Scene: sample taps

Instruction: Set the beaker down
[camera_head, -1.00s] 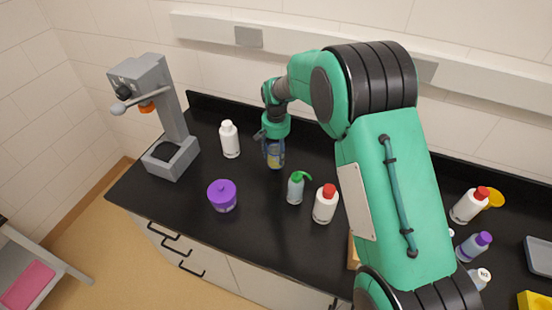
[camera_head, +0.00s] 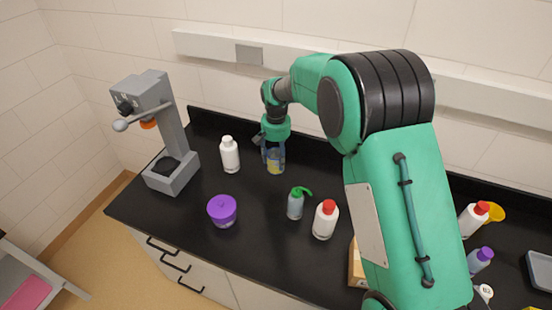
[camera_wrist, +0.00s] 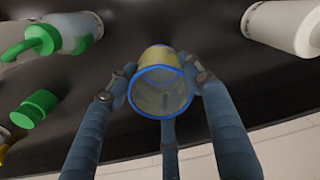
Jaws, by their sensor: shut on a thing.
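The beaker (camera_head: 275,161) is a clear cup with a blue rim and a yellowish band, near the back of the black counter. In the wrist view the beaker (camera_wrist: 160,85) sits between the fingers of my gripper (camera_wrist: 165,88), its open mouth toward the camera. My gripper (camera_head: 274,152) is shut on the beaker from above. The beaker looks upright at counter height, but I cannot tell whether its base touches the counter.
A white bottle (camera_head: 230,155) stands left of the beaker, and a green-topped bottle (camera_head: 296,203) and a red-capped bottle (camera_head: 325,219) stand in front to the right. A purple-lidded jar (camera_head: 222,210) is front left. A grey press (camera_head: 165,130) stands at the left end.

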